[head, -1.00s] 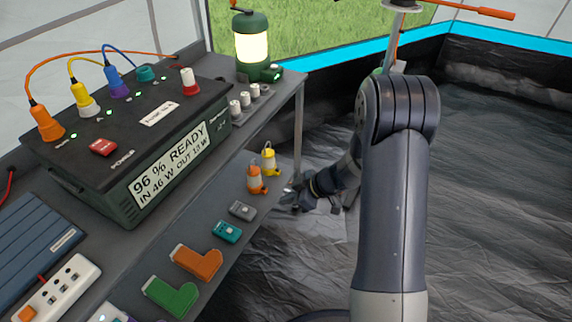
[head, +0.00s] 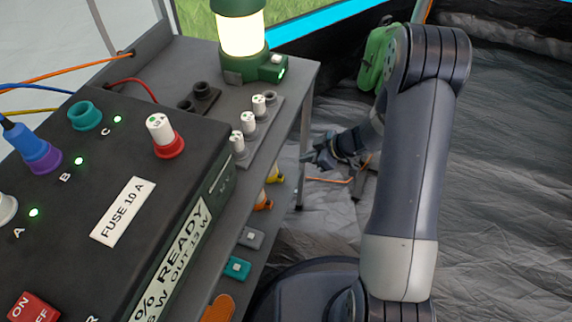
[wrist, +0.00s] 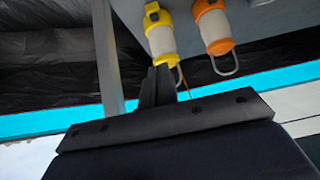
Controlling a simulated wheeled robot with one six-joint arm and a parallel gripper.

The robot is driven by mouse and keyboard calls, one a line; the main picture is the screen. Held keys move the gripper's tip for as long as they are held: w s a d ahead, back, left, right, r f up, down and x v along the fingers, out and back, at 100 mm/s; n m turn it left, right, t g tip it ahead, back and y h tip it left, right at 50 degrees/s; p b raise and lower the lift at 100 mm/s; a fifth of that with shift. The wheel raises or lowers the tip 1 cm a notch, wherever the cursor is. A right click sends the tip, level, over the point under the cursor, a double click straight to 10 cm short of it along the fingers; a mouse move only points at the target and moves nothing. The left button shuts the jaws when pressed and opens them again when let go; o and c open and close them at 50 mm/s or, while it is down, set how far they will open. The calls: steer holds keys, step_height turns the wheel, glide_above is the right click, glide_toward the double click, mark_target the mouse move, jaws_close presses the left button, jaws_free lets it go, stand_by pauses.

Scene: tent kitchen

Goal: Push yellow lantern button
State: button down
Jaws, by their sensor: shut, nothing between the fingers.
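The small yellow lantern (wrist: 161,38) has a pale body and a wire handle. It appears upside down at the top of the wrist view. In the head view only a bit of the yellow lantern (head: 274,174) shows past the upper shelf's edge. My gripper (wrist: 158,72) is shut and empty, and its tips overlap the handle end of the yellow lantern in the wrist view; I cannot tell if they touch it. In the head view my gripper (head: 309,158) is just right of the shelf. No button can be made out clearly on the yellow lantern.
A similar orange lantern (wrist: 213,30) stands beside the yellow one. A large lit green lantern (head: 241,35) is on the upper shelf. The black power station (head: 135,170) is at left. A shelf leg (wrist: 106,55) is near my gripper.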

steer(key=b, duration=0.2)
glide_above(278, 174)
steer(key=s+d, duration=0.1)
steer(key=d, duration=0.2)
steer(key=f, duration=0.7)
steer(key=shift+s+a+f, duration=0.15)
steer(key=shift+s+a, duration=0.05)
steer(key=shift+a, duration=0.05)
step_height(278, 174, down, 3)
steer(key=shift+f+b, duration=0.1)
steer(key=shift+b, duration=0.4)
steer(key=shift+f, duration=0.3)
steer(key=shift+f, duration=0.1)
